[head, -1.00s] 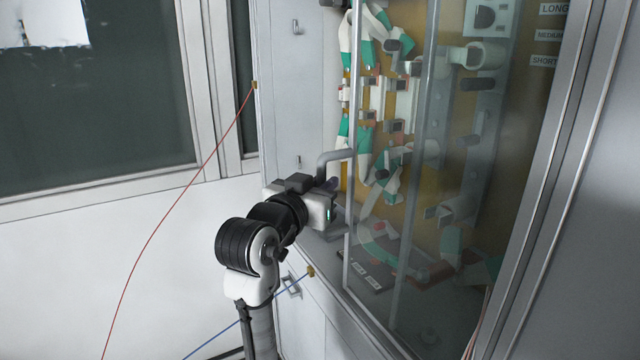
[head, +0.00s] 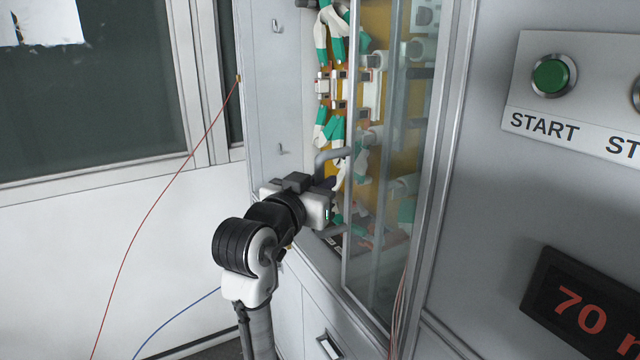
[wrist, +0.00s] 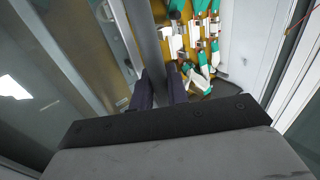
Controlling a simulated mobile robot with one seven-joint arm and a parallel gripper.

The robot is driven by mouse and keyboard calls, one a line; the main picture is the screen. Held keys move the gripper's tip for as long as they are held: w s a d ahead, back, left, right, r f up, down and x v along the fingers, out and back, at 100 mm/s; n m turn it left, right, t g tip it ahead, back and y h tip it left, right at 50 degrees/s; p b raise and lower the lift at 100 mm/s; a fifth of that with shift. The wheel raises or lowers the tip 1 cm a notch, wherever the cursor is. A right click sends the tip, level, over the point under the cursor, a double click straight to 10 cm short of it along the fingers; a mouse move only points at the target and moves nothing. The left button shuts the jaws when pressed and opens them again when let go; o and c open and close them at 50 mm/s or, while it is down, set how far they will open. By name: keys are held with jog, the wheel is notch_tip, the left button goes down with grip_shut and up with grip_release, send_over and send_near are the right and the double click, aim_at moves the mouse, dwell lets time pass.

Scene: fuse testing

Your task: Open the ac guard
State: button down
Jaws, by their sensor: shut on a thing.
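The ac guard (head: 364,235) is a clear sliding panel with a grey metal frame on the front of a cabinet. Its grey bent handle (head: 335,155) sticks out from the panel's left edge. My gripper (head: 331,187) is shut on this handle, with the fingers partly hidden by the gripper body. The wrist view shows the dark fingers (wrist: 160,88) close together at the guard's frame bar (wrist: 146,35). Left of the panel edge, the cabinet inside stands uncovered, with white and green fuse parts (head: 330,90) on a yellow board.
A grey panel with a green START button (head: 550,75) and a red-digit display (head: 582,310) stands at the right. A drawer handle (head: 329,345) sits below the cabinet. Red (head: 160,200) and blue (head: 180,320) wires hang at the left. A window is behind.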

jog(key=shift+s, duration=0.15)
jog(key=c, duration=1.5)
grip_release()
jog(key=shift+o, duration=0.2)
jog(key=b+v, duration=0.3)
jog(key=v, duration=1)
jog(key=shift+s, duration=0.4)
jog(key=shift+a, duration=0.2)
